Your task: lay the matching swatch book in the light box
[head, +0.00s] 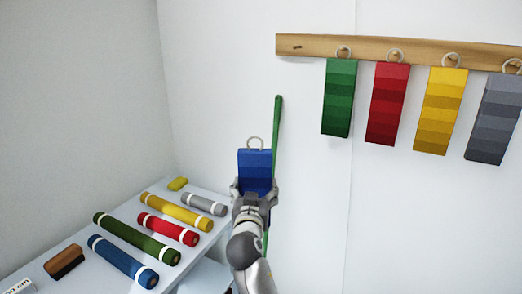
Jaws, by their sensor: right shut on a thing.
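My right gripper (254,188) is shut on a blue swatch book (255,164) with a metal ring at its top. It holds the book upright, ring up, in front of the white wall. The lower end of the book is hidden between the fingers. Four-colour neighbours hang by rings from a wooden rail (385,49): a green book (339,98), a red book (388,103), a yellow book (441,110) and a grey book (494,118). The rail's leftmost peg (297,47) is bare. I cannot make out a light box. My left gripper is not in view.
The counter (75,285) at lower left bears blue (122,261), green (136,238), red (167,229), yellow (176,211) and grey (204,204) rolls. A brush (64,261) and a yellow block (178,184) lie there. A green pole (277,130) stands behind my gripper.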

